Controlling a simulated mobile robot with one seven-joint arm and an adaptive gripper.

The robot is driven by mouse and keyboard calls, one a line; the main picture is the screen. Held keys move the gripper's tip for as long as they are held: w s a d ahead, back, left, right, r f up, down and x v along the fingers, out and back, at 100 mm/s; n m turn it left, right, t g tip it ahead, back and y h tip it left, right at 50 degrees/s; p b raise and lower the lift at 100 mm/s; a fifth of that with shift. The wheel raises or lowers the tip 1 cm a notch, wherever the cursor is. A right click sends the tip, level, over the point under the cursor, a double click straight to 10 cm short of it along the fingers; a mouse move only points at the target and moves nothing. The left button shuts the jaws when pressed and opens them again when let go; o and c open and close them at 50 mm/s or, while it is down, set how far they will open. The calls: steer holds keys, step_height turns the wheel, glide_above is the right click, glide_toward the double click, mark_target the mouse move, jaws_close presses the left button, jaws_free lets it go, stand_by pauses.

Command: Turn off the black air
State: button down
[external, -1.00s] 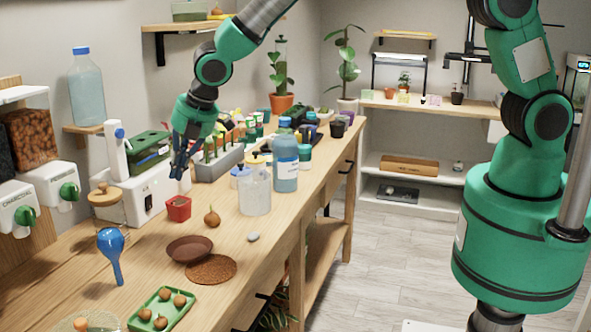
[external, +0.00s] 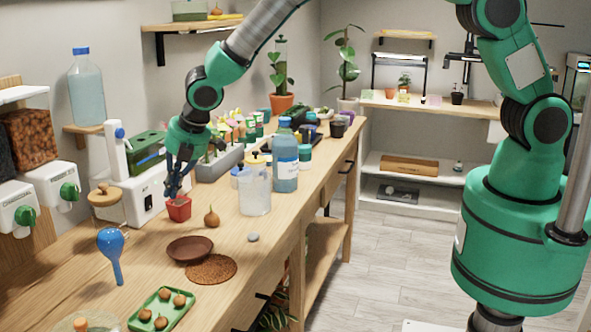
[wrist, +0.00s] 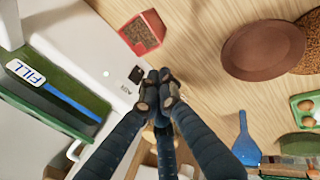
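The white machine (external: 135,193) stands against the wall at the left of the bench. Its front face carries a small black rocker switch (wrist: 135,74), with a small label beside it that seems to read AIR. The switch shows as a dark spot in the external view (external: 148,203). My gripper (external: 173,191) points down in front of this face. In the wrist view its fingertips (wrist: 158,88) are drawn together with nothing visible between them, just beside the switch. I cannot tell whether they touch the machine.
A red pot of soil (wrist: 142,35) stands close to my gripper, apart from the fingertips in the wrist view. A brown saucer (external: 190,249), an onion-like bulb (external: 211,217) and a clear jar (external: 255,192) stand to the right.

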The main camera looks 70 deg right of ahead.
mark_target(148, 210)
steer(key=x, duration=0.4)
steer(key=shift+f, duration=0.1)
steer(key=shift+w, duration=0.9)
steer(key=shift+w+r+b, duration=0.15)
steer(key=shift+w, duration=0.4)
steer(key=shift+w+r+b, duration=0.15)
steer(key=shift+w, duration=0.35)
steer(key=shift+w+r, duration=0.1)
steer(key=shift+w+r+p, duration=0.2)
steer(key=shift+w+p, duration=0.15)
steer(key=shift+p, duration=0.35)
steer(key=shift+f, duration=0.15)
